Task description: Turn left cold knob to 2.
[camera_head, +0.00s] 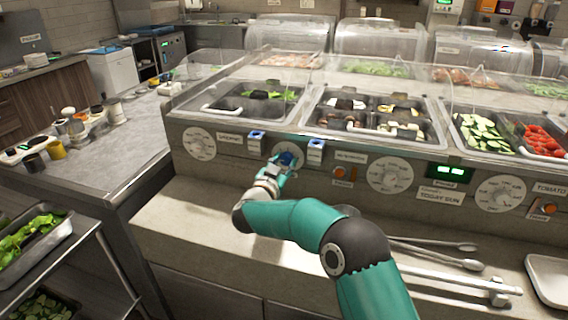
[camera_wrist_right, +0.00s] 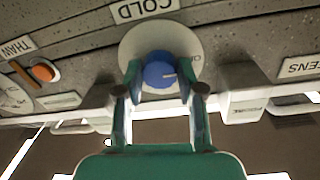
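The blue cold knob (camera_head: 286,159) sits on a round white dial on the counter's front panel. My right gripper (camera_head: 280,168) is at this knob. In the wrist view its two teal fingers (camera_wrist_right: 160,80) stand one on each side of the knob, very close to it. I cannot tell whether they press on it. My left gripper is not in view.
Small blue-topped white boxes (camera_head: 256,141) (camera_head: 315,150) flank the dial. Other white dials (camera_head: 199,144) (camera_head: 390,175) and an orange button (camera_head: 340,173) are on the panel. Food pans (camera_head: 240,99) sit above. Metal utensils (camera_head: 440,255) lie on the ledge at the right.

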